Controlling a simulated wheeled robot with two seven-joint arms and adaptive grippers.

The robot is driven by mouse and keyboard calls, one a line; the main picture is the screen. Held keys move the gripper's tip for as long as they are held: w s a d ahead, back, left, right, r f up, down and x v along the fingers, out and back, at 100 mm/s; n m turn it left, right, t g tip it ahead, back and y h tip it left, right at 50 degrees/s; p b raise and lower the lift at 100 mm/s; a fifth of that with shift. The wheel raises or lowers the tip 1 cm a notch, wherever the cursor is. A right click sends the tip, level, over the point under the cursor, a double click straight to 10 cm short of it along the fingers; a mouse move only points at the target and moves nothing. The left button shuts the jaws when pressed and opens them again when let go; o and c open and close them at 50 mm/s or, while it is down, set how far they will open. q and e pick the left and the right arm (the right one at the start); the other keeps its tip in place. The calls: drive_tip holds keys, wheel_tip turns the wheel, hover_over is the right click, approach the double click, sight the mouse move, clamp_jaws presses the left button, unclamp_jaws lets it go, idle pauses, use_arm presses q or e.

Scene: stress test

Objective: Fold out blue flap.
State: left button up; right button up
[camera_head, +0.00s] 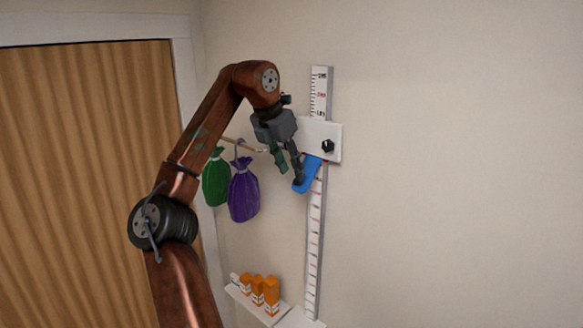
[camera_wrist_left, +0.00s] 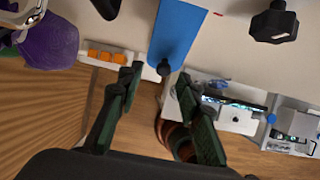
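The blue flap (camera_head: 311,172) hangs downward and tilted below a white block (camera_head: 318,136) on a wall-mounted measuring scale (camera_head: 314,220). In the left wrist view the blue flap (camera_wrist_left: 180,32) is a strip whose lower end, with a small dark round part, lies ahead of the gap between my fingers. My left gripper (camera_head: 289,175) is at the flap's left side with its fingers apart and nothing held. One dark fingertip overlaps the flap's left edge in the head view; I cannot tell whether it touches. The left gripper (camera_wrist_left: 157,82) also shows open in the wrist view. My right gripper is out of view.
A green bag (camera_head: 216,180) and a purple bag (camera_head: 243,190) hang from a rod just left of my gripper. A black knob (camera_head: 327,146) sits on the white block. Orange bottles (camera_head: 258,289) stand on a shelf below. The wall to the right is bare.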

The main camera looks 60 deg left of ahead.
use_arm(q)
drive_tip(key=shift+s+d+r, duration=0.1)
drive_tip(key=shift+d+r, duration=0.05)
drive_tip(key=v, duration=1.1)
drive_tip(key=shift+s+r, duration=0.25)
drive_tip(key=shift+r, duration=0.05)
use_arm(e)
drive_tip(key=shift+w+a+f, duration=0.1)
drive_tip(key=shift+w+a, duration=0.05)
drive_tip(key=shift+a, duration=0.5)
use_arm(q)
drive_tip(key=shift+c, duration=0.6)
